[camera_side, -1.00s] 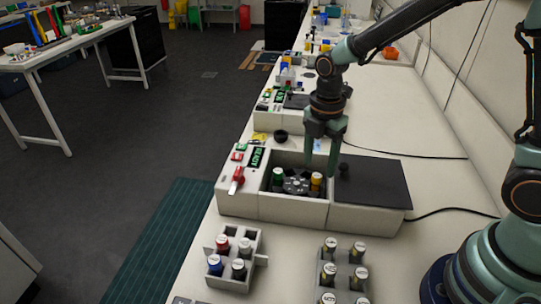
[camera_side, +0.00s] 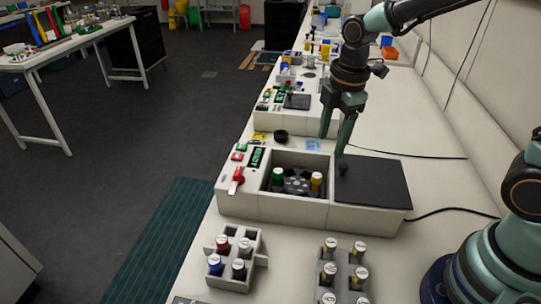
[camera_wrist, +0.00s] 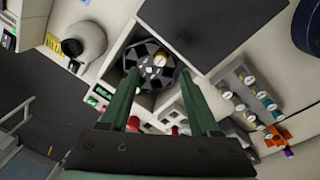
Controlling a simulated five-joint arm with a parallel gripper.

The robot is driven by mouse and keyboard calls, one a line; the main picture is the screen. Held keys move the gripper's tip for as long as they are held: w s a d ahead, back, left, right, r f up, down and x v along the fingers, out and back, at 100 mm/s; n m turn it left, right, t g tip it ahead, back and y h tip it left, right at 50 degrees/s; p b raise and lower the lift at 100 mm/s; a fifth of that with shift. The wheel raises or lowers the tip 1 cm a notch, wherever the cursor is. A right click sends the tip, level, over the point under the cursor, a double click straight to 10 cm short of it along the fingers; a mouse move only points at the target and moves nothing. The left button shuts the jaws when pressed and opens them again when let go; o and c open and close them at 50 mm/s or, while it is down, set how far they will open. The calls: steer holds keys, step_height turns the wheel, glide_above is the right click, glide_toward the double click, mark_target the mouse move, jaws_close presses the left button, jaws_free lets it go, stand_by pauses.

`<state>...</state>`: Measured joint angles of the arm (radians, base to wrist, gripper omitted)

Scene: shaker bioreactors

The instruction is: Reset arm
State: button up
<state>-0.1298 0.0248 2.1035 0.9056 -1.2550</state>
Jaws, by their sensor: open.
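My gripper (camera_side: 333,146) hangs open and empty above the far side of the shaker bioreactor (camera_side: 285,207). Its fingers point down, apart from the machine, and also show spread in the wrist view (camera_wrist: 160,95). The bioreactor's chamber is open. Inside, a green-capped vial (camera_side: 278,176) and a yellow-capped vial (camera_side: 316,182) stand in the dark rotor (camera_side: 297,183). The dark lid (camera_side: 372,182) lies to the right of the chamber. A red lever (camera_side: 237,178) and a lit green display (camera_side: 256,158) are on the front panel.
A grey rack (camera_side: 254,262) with red-, blue- and dark-capped vials stands in front. Another rack (camera_side: 344,262) holds several gold-banded vials to its right. A second similar machine (camera_side: 299,122) stands behind. A black cable (camera_side: 455,211) runs across the bench to the right.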

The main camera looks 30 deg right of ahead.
steer(key=s+d+r+m+t, duration=0.4)
steer(key=s+r+m, duration=0.3)
steer(key=m, duration=0.8)
steer(key=shift+s+d+r+m, duration=0.25)
steer(key=shift+d+r+m, duration=0.15)
steer(key=shift+r, duration=0.15)
steer(key=shift+w+a, duration=0.1)
steer(key=shift+c, duration=0.3)
